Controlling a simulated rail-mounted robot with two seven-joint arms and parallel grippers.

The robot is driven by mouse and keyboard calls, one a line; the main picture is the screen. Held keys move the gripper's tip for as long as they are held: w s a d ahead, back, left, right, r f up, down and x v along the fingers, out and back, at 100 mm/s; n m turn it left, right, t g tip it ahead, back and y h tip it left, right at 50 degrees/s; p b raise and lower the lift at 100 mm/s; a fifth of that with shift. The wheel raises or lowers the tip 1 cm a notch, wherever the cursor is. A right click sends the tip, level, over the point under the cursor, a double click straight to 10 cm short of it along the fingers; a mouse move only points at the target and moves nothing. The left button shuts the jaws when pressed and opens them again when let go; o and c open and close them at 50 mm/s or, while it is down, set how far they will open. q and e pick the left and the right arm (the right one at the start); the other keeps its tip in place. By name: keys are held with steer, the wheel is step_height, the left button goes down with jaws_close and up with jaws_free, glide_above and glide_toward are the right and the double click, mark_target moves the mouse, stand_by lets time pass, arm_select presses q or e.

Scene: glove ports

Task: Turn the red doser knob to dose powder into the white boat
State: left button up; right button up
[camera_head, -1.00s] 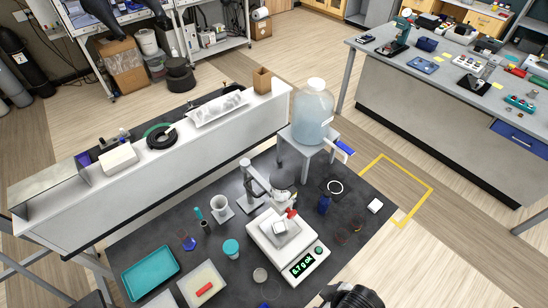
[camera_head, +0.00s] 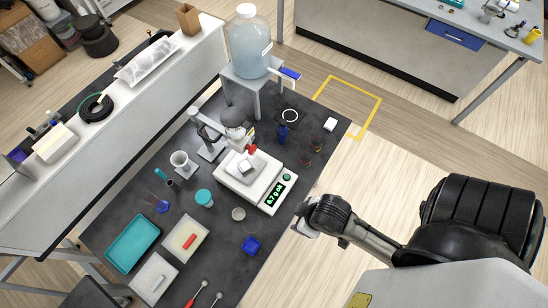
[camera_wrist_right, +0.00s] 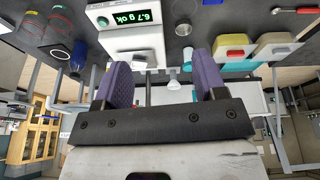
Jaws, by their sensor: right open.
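The red doser knob (camera_head: 252,149) sits on the grey doser on a stand (camera_head: 208,130), above the balance. The white boat (camera_head: 245,168) rests on the pan of the white balance (camera_head: 268,196), just below the knob. The balance display reads 6.7 g ok in the right wrist view (camera_wrist_right: 133,18), where it appears upside down. My right gripper (camera_head: 303,226) is off the table's front right edge, apart from the balance and the knob. Its two purple fingers (camera_wrist_right: 162,82) are spread with nothing held between them. My left gripper is not in view.
A water carboy (camera_head: 248,50) stands on a small stool behind the balance. Open floor lies right of the table.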

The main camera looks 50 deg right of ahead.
step_height(320, 180, down, 6)
steer(key=b, duration=0.5)
steer(key=m+t+y+b, duration=0.1)
steer(key=t+b, duration=0.9)
steer(key=t, duration=0.4)
glide_toward(254, 151)
steer(key=w+p, duration=0.1)
steer(key=w, duration=0.2)
steer(key=w+p, duration=0.1)
steer(key=w, duration=0.3)
steer(key=shift+w+a+f, duration=0.2)
steer(key=shift+w, duration=0.15)
steer(key=shift+w+f, duration=0.1)
steer(key=shift+w, duration=0.9)
steer(key=shift+c, duration=0.4)
